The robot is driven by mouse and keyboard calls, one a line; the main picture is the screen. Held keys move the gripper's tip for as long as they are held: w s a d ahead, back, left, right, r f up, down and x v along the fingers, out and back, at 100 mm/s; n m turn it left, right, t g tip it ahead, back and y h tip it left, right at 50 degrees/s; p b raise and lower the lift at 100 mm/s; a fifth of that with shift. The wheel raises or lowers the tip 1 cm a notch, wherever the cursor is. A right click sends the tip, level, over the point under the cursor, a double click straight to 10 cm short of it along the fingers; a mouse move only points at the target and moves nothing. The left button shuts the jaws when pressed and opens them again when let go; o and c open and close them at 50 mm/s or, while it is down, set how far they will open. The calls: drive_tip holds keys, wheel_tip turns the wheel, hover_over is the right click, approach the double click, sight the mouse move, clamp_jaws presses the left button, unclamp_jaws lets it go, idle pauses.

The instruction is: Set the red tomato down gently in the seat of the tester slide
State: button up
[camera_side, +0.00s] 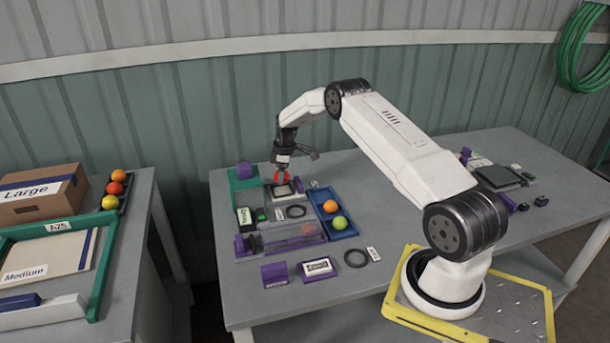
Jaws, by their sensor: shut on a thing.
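My gripper (281,175) is at the left end of my arm, pointing down over the back of the main table. It is shut on the red tomato (281,183), which is small in this view and partly covered by the fingers. The tomato is just above or at a dark square plate with a pale frame (297,186); I cannot tell whether they touch. A clear-covered unit with purple ends (270,240) lies nearer the front, with something reddish inside. I cannot tell for sure which part is the tester slide, and its seat is not distinct.
A blue tray (348,233) right of the gripper holds an orange and a green-yellow fruit. A green-and-purple fixture (243,178) stands close on the left. Black rings (356,258) and labelled blocks (319,269) lie in front. A side table holds a "Large" box (42,195).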

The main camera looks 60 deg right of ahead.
drive_tip(key=shift+f, duration=1.05)
drive_tip(key=o, duration=0.7)
drive_tip(key=shift+c, duration=0.3)
drive_tip(key=shift+r, duration=2.95)
